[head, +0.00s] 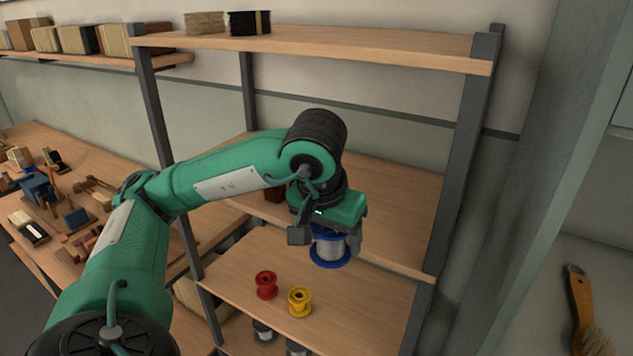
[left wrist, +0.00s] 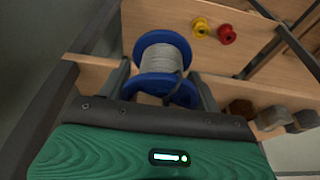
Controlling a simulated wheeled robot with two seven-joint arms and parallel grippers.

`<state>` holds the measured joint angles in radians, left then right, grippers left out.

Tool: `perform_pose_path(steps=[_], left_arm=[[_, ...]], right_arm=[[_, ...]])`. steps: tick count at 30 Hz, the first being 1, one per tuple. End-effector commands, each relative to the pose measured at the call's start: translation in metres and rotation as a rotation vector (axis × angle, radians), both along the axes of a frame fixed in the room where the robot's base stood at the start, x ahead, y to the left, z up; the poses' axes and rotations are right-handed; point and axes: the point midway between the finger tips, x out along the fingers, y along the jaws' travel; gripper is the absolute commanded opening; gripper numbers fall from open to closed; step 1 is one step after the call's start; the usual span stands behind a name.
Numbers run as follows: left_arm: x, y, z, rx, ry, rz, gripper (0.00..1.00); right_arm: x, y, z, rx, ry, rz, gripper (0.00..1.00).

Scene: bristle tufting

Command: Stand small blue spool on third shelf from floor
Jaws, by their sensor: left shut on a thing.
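The small blue spool (head: 331,249), wound with grey wire, hangs upright in my left gripper (head: 322,236) in the head view. In the left wrist view the blue spool (left wrist: 163,62) sits between the two fingers of the left gripper (left wrist: 163,85), which is shut on it. In the head view it appears in front of the shelf rack, over a shelf board (head: 370,300) that carries a red spool (head: 266,285) and a yellow spool (head: 299,302). I cannot tell its exact height above that board. My right gripper is not in view.
The rack has dark posts (head: 461,170) and a top shelf (head: 390,45) with bundles. Another shelf board (head: 400,205) lies above the spools' board. Grey spools (head: 263,331) stand lower. A workbench (head: 110,245) with tools is at left. The spools' board is bare at right.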

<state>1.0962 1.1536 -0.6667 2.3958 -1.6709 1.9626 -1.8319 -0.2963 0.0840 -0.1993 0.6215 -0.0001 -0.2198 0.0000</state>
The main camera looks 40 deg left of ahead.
Motion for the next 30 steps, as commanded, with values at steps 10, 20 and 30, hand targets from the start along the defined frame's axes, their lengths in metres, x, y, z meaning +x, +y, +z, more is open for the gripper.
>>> perform_pose_path(steps=[10,20,30], left_arm=[[0.065,0.016,0.008,-0.002,0.004,0.005,0.4],[0.147,0.035,0.007,-0.001,0.002,0.003,0.4],[0.173,0.042,-0.003,0.0,0.002,0.001,0.4]], right_arm=[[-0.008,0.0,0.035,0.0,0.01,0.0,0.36],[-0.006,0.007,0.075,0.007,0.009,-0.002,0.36],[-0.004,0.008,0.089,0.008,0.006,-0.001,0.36]])
